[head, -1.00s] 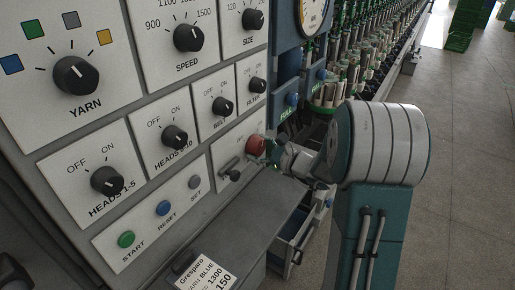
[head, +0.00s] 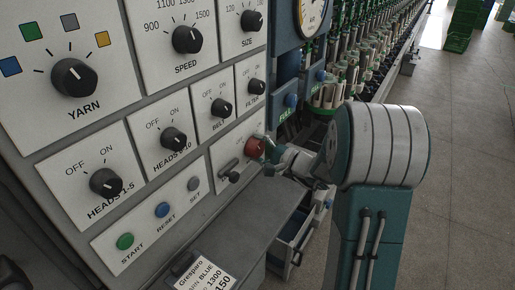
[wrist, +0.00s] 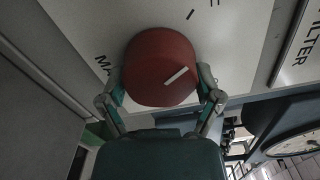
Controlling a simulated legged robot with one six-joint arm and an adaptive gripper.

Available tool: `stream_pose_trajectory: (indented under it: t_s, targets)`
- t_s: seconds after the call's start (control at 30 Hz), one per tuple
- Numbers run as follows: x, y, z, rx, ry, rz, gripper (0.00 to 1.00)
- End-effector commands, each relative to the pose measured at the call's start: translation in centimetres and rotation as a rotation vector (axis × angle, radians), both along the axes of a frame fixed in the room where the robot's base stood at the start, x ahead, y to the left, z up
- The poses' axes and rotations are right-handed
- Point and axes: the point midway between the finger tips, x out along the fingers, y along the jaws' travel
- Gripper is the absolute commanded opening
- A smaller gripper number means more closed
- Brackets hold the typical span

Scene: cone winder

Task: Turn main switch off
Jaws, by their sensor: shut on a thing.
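The main switch is a round red knob (head: 254,147) on a white plate at the lower right of the control panel. In the wrist view the red knob (wrist: 152,62) fills the upper middle, with a white pointer mark on its face slanting up to the right. My gripper (head: 263,151) reaches it from the right in the head view. In the wrist view my gripper (wrist: 160,85) has one finger on each side of the knob and is shut on it. The plate's lettering is mostly hidden; only "MA" and part of another letter show.
The HEADS 6-10 (head: 173,138), BELT (head: 222,107) and FILTER (head: 256,86) knobs are above. A grey ledge (head: 245,215) and an open drawer (head: 297,235) lie below. Open floor is at right.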

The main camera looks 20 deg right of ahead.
Motion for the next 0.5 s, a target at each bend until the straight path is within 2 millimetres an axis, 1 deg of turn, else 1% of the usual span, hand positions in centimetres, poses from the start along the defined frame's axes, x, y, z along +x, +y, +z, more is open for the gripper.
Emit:
stream_pose_trajectory:
  t_s: [0.2, 0.5]
  targets:
    - [-0.08, 0.12, -0.19, -0.112, -0.069, 0.004, 0.35]
    - [-0.13, 0.16, -0.28, -0.194, -0.121, 0.004, 0.35]
